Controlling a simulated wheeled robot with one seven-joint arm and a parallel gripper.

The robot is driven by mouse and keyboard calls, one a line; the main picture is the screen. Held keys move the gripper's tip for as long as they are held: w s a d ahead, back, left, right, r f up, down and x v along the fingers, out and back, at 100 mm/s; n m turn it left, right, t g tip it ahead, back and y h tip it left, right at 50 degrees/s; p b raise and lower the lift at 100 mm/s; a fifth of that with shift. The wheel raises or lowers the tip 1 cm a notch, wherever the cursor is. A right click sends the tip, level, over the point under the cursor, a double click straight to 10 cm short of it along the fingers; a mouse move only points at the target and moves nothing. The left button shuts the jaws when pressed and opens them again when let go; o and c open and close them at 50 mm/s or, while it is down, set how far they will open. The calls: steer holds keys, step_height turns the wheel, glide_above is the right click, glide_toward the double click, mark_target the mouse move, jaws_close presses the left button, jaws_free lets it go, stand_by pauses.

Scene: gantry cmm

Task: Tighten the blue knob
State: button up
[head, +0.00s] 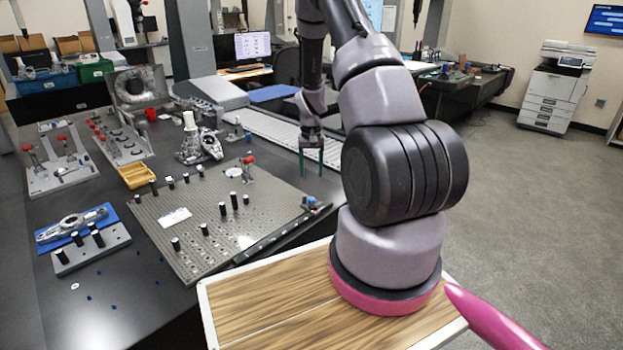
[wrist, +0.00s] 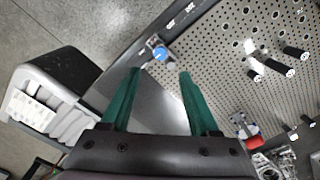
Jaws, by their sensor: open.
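The blue knob (head: 311,201) sits on a small block at the right corner of the perforated fixture plate (head: 185,250), beside a dark rail. In the wrist view the blue knob (wrist: 160,54) shows beyond the fingertips, between them in the picture. My gripper (head: 311,174) hangs with its two green fingers pointing down, behind the knob in the head view and apart from it. In the wrist view my gripper (wrist: 160,72) is open, with nothing between its fingers.
Black pegs (head: 233,200) stand on the plate, with a red-topped clamp (head: 248,165) farther back. A yellow tray (head: 136,175) and a blue mat (head: 75,226) lie left. A wood-topped surface (head: 270,295) is in front. Grey floor lies right.

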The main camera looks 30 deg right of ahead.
mark_target(312, 199)
step_height(312, 199, down, 11)
steer(key=n, duration=1.1)
steer(key=shift+w+d+r+n, duration=0.1)
steer(key=shift+r+n, duration=0.1)
steer(key=shift+n, duration=0.1)
